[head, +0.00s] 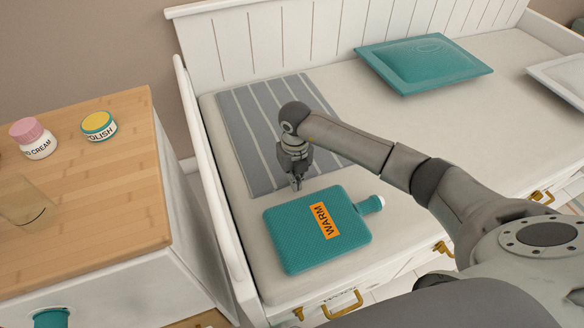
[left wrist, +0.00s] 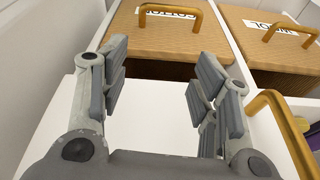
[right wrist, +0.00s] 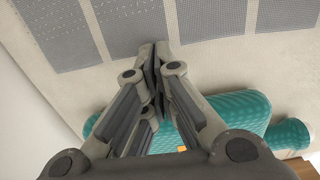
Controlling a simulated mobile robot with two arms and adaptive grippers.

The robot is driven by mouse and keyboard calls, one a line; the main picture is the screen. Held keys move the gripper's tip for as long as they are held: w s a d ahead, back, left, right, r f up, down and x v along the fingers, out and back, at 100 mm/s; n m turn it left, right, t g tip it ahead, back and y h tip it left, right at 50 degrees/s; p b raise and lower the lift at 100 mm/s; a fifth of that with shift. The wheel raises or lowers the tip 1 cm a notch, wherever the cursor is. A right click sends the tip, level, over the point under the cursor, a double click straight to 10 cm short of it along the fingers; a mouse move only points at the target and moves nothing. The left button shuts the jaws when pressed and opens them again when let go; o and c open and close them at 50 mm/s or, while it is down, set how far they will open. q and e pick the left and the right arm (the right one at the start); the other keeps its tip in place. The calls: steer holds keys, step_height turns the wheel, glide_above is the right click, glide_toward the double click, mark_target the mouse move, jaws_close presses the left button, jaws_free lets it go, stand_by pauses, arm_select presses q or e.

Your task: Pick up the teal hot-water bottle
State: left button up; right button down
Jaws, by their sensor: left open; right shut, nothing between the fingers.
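The teal hot-water bottle (head: 290,238) lies flat on the white daybed, with an orange "WARM" label and a neck with a white cap pointing right. My right gripper (head: 297,185) is shut and empty, pointing down just behind the bottle's back edge in the head view. In the right wrist view the shut fingers (right wrist: 159,50) cover part of the bottle (right wrist: 240,108); I cannot tell whether they touch it. My left gripper (left wrist: 165,75) is open and empty in the left wrist view, above a white surface near drawers. It does not show in the head view.
A grey striped blanket (head: 245,140) lies behind the bottle. A teal cushion (head: 424,62) and a white cushion (head: 562,76) lie farther right. A wooden-topped cabinet (head: 110,200) with jars stands left. Wicker drawers (left wrist: 160,35) with brass handles show in the left wrist view.

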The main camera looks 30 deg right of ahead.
steer(key=shift+s+a, duration=0.1)
steer(key=shift+s, duration=0.95)
arm_select(q)
steer(key=shift+w+f, duration=0.1)
steer(key=shift+f, duration=0.2)
arm_select(e)
steer(key=shift+s+r, duration=0.1)
steer(key=shift+s, duration=0.05)
